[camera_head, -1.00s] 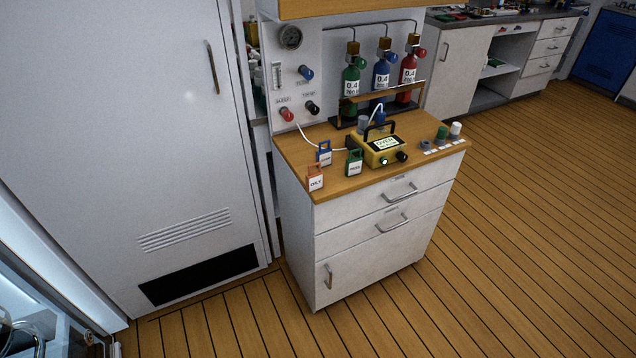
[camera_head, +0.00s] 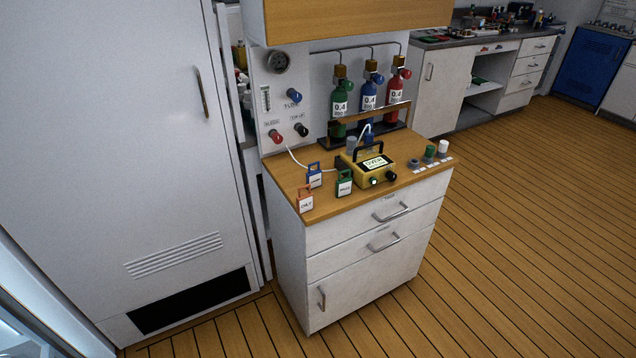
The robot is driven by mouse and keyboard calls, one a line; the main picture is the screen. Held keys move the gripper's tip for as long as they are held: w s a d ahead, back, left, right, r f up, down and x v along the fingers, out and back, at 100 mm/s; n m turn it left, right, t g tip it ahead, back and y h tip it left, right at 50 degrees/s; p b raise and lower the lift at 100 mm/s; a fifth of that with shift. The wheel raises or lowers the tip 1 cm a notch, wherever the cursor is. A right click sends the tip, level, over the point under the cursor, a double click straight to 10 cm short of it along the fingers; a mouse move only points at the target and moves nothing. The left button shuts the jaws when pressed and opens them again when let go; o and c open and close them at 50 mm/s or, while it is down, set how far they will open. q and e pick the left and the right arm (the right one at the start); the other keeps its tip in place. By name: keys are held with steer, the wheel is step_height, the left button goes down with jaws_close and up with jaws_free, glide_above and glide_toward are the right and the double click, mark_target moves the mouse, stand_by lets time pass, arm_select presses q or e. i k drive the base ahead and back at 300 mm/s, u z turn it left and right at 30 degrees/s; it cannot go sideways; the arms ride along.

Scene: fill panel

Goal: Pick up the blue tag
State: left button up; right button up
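The blue tag (camera_head: 314,176) has a white label and a loop handle. It stands on the wooden top of the cabinet (camera_head: 400,181), near its left side. An orange-red tag (camera_head: 305,201) is in front of it at the left corner. A green tag (camera_head: 344,184) is to its right. A pale hose runs close behind the blue tag; I cannot tell whether they touch. Neither of my grippers shows in the head view.
A yellow device (camera_head: 367,170) with a black handle sits right of the tags. Green, blue and red cylinders (camera_head: 368,96) stand behind under a wooden overhead box (camera_head: 350,18). A tall white locker (camera_head: 130,130) is at the left. The floor (camera_head: 500,230) at right is clear.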

mark_target(314, 178)
steer(key=u, duration=1)
steer(key=i, duration=1.9)
steer(key=z, duration=0.7)
